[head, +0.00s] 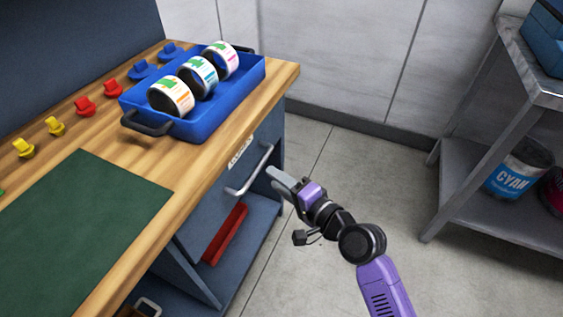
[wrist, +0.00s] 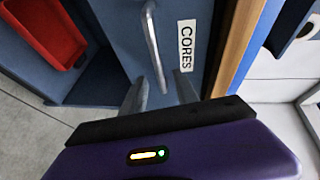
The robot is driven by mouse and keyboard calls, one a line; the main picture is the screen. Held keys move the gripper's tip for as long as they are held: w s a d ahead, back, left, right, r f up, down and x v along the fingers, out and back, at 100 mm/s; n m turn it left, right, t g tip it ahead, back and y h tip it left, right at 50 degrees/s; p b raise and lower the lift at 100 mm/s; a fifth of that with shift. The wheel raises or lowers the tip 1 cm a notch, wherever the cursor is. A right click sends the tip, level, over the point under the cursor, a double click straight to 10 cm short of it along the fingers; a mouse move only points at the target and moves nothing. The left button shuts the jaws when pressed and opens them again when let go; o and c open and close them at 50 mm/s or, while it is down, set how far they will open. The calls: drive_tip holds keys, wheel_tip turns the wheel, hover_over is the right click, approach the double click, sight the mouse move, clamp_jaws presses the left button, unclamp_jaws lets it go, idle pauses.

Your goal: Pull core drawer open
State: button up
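The core drawer (head: 256,150) is the blue front under the right end of the wooden bench top, with a curved metal bar handle (head: 249,173). Its front looks flush with the cabinet. In the wrist view the handle (wrist: 153,45) stands beside a white label reading CORES (wrist: 186,46). My gripper (head: 276,180) is just right of the handle in the head view, apart from it as far as I can see. In the wrist view its two fingers (wrist: 160,92) are spread, with the handle's near end between or just beyond their tips. Nothing is held.
A blue tray (head: 215,119) with label rolls stands on the bench above the drawer. A red bin (head: 225,234) sits on the shelf below. A metal rack (head: 480,170) with paint cans is at right. The floor between is clear.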

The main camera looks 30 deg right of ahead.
sight(258, 167)
drive_tip(key=x, duration=0.5)
drive_tip(key=b+x, duration=0.1)
drive_tip(key=x, duration=0.1)
drive_tip(key=shift+w+a+f, duration=0.25)
drive_tip(key=shift+w+a, duration=0.05)
drive_tip(key=shift+a, duration=0.05)
clamp_jaws()
idle(1.3)
